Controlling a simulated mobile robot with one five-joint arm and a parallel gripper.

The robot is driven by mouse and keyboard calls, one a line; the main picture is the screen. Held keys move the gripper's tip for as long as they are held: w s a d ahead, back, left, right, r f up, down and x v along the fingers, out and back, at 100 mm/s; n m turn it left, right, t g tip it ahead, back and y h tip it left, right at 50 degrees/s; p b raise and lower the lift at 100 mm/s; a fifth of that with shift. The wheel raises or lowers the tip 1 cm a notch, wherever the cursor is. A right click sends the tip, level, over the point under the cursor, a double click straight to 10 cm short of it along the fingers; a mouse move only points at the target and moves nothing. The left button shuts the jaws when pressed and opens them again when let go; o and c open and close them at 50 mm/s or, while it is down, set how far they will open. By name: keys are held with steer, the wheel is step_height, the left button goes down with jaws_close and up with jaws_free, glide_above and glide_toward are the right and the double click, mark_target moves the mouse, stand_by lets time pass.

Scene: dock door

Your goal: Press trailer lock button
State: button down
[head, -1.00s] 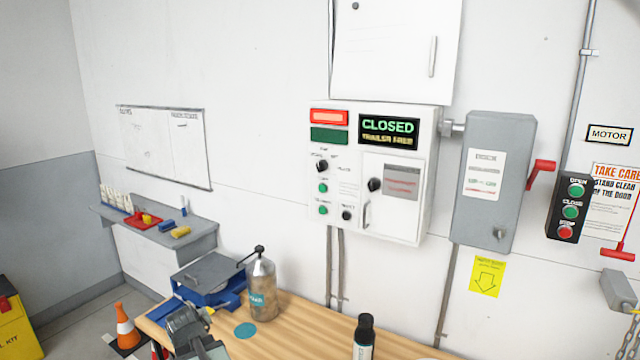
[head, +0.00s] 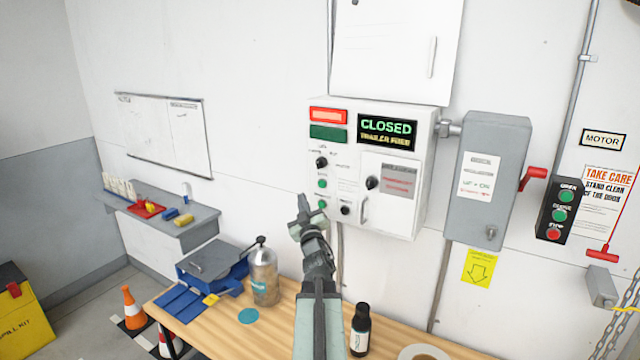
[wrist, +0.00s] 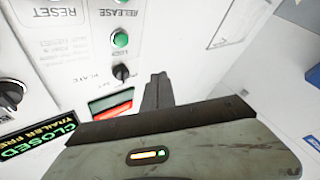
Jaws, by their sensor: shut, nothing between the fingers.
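The white control panel (head: 428,150) is on the wall. Its upper green button, the lock button (head: 322,183), is below a black knob and also shows in the wrist view (wrist: 120,38), which is upside down, above its LOCK label. The lower green button (head: 323,204), the release button, is beside my fingertips. My gripper (head: 303,203) is shut and empty, raised in front of the panel's lower left edge. In the wrist view my gripper (wrist: 157,85) points at the panel, apart from the lock button. Contact with the panel cannot be told.
The display (head: 387,131) reads CLOSED and TRAILER FREE. The red lamp (head: 328,116) looks lit. A wooden bench (head: 210,335) below bears a metal bottle (head: 264,278) and a black bottle (head: 360,330). A grey switch box (head: 515,165) stands right of the panel.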

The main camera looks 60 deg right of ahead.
mark_target(322, 184)
steer(key=shift+d, duration=0.1)
steer(key=shift+d, duration=4.3)
steer(key=shift+d, duration=0.4)
steer(key=shift+d, duration=0.45)
steer(key=shift+a, duration=0.85)
steer(key=shift+a, duration=0.1)
